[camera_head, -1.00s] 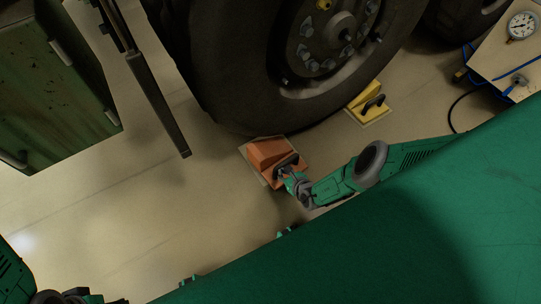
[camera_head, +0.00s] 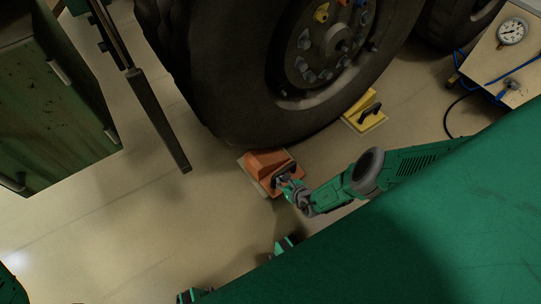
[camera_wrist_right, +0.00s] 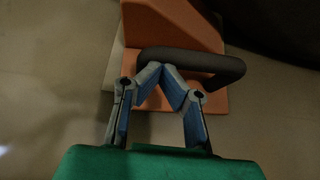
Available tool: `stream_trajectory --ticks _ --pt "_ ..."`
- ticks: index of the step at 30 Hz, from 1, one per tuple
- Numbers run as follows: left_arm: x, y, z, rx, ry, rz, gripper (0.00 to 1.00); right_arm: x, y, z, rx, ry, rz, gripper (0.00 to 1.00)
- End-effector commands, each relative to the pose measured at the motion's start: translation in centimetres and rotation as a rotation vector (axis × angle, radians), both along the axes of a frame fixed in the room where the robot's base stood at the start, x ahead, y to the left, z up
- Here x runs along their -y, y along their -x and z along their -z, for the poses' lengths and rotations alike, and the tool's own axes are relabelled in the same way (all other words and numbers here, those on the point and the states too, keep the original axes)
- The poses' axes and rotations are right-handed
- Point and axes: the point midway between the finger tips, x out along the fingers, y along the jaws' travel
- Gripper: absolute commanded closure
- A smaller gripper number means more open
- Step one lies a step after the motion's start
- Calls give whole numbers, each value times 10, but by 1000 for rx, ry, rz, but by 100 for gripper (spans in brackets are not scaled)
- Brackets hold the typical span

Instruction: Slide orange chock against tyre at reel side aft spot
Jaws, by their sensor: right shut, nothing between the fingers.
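The orange chock (camera_head: 264,163) stands on a pale base plate at the foot of the big black tyre (camera_head: 222,105). Its sloped end is close to the tread; I cannot tell whether they touch. The chock (camera_wrist_right: 180,22) shows in the right wrist view with its black bar handle (camera_wrist_right: 215,64). My right gripper (camera_head: 284,178) is at the handle. In the right wrist view its blue-padded fingers (camera_wrist_right: 169,70) meet at the tips at the handle bar, with nothing between them.
A yellow chock (camera_head: 364,109) with a black handle stands by the tyre's right side. A pale board with a gauge (camera_head: 513,31) and blue hose is at the upper right. A green cabinet (camera_head: 50,100) and a dark post (camera_head: 158,120) stand left. The floor at lower left is clear.

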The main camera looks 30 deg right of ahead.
Motion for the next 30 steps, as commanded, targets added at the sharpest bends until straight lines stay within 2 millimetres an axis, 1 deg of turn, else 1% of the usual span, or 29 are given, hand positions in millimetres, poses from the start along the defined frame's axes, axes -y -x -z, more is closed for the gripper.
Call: stream_trajectory --ticks 7,11,24,30 --pt "0 0 0 0 0 0 60 0 0 0 0 0 0 100" --pt "0 0 -2 0 0 0 60 1 4 0 -1 0 0 100" --pt "0 0 -15 0 0 0 60 4 39 0 -3 0 0 100" --pt "0 0 -19 0 0 0 60 4 50 0 -1 0 -1 100"
